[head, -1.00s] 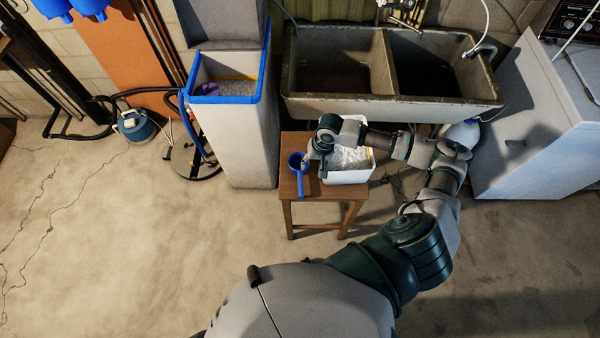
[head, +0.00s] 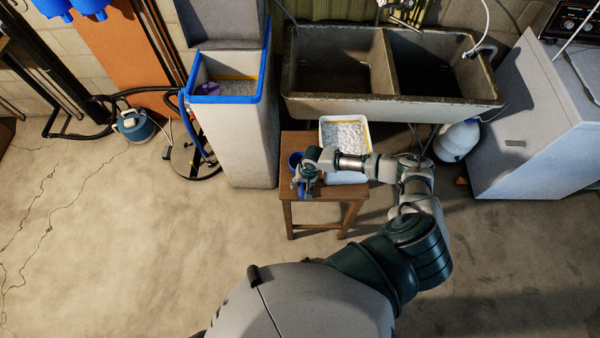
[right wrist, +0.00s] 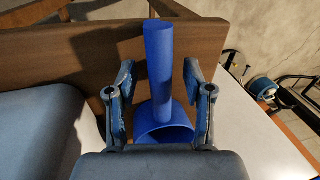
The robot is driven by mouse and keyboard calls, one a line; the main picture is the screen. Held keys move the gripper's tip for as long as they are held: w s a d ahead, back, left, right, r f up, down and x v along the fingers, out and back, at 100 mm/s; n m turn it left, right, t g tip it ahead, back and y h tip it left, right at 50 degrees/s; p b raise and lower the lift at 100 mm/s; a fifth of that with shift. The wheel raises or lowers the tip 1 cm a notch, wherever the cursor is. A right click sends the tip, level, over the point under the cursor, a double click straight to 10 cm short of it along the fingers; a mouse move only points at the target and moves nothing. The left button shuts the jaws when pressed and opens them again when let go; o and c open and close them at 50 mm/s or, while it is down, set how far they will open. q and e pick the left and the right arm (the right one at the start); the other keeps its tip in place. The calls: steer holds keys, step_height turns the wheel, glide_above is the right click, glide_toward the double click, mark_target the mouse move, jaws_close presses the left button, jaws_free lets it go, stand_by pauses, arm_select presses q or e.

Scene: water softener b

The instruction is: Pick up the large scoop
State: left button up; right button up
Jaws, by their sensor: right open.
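The large scoop is blue with a round cup and a straight handle. In the head view the scoop (head: 294,159) is on the small wooden stool, mostly hidden by my right gripper (head: 302,182). In the right wrist view the scoop's handle (right wrist: 158,60) runs away between the fingertips of my right gripper (right wrist: 160,75), with the cup nearer the palm. The fingers are open, one on each side, with visible gaps to the scoop. My left gripper is not in view.
The wooden stool (head: 292,212) also bears a white tub (head: 362,127) of white granules, right beside my right forearm. A tall softener cabinet with a blue rim (head: 225,99) stands left of the stool. A concrete double sink (head: 400,108) is behind. The floor in front is clear.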

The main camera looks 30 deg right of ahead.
steer(key=shift+f, duration=0.1)
steer(key=shift+c, duration=0.3)
jaws_close()
